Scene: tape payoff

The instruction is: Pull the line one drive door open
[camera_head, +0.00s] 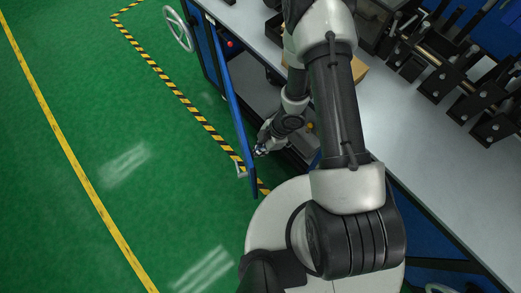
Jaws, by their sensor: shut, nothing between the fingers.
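The drive door (232,100) is a blue panel. It stands swung out from the front of the machine cabinet, seen nearly edge-on, with a small light handle (241,171) near its free end. The cabinet interior (257,97) shows behind it, partly covered by my arm. My gripper (261,151) is at the inner side of the door near its free end, with its fingers shut and nothing held. I cannot tell whether the fingers touch the door.
A handwheel (178,28) and a red button (229,44) are on the cabinet front. Black fixtures (440,62) and a cardboard box (359,69) stand on the grey benchtop (415,130). Green floor (80,130) with yellow and hazard-striped lines is clear on the left.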

